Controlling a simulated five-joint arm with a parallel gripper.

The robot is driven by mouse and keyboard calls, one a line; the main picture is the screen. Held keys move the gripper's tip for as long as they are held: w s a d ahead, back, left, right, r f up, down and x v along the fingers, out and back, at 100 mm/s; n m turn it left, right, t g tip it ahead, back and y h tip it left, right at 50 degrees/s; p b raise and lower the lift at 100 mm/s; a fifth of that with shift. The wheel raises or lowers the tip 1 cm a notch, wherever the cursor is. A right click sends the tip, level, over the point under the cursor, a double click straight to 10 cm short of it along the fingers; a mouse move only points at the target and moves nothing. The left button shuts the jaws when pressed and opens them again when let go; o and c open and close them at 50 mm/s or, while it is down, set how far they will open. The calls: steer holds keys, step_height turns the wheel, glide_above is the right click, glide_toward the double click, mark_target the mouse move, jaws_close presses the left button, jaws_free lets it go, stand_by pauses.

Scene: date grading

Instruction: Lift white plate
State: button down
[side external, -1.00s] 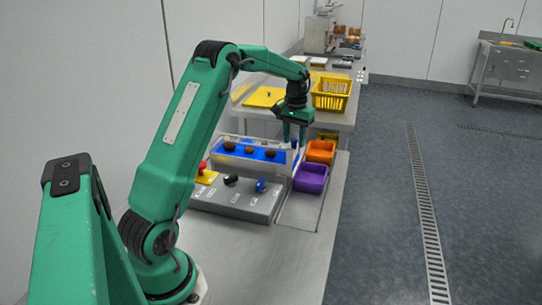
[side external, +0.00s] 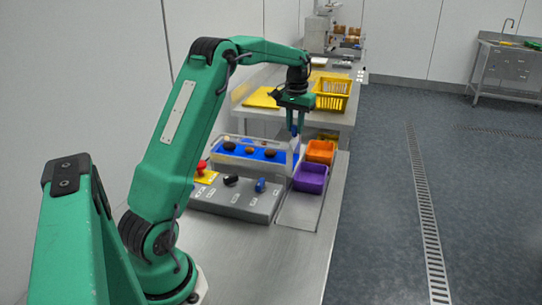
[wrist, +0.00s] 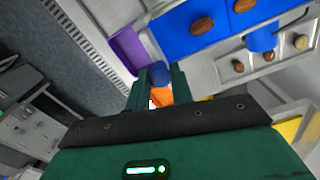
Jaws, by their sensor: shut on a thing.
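My gripper (side external: 294,127) is shut on a blue knob (wrist: 160,73) at the right end of the blue belt (side external: 268,154). A pale, whitish plate (side external: 296,146) shows just below the knob in the side view and appears to hang from it. Its lower edge is hard to make out, so I cannot tell whether it is clear of the belt frame. In the wrist view my gripper (wrist: 160,78) has a finger on each side of the knob, which hides most of the plate. Brown dates (side external: 250,150) lie on the belt.
An orange bin (side external: 320,151) and a purple bin (side external: 310,178) stand right of the belt end. A grey control box (side external: 236,198) with a red button, a black knob and a blue knob is in front. A yellow basket (side external: 331,94) stands behind.

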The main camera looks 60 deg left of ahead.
mark_target(295, 127)
steer(key=shift+r, duration=0.35)
steer(key=c, duration=1.4)
jaws_free()
steer(key=shift+o, duration=0.2)
steer(key=shift+f, duration=0.1)
steer(key=shift+r, duration=3.95)
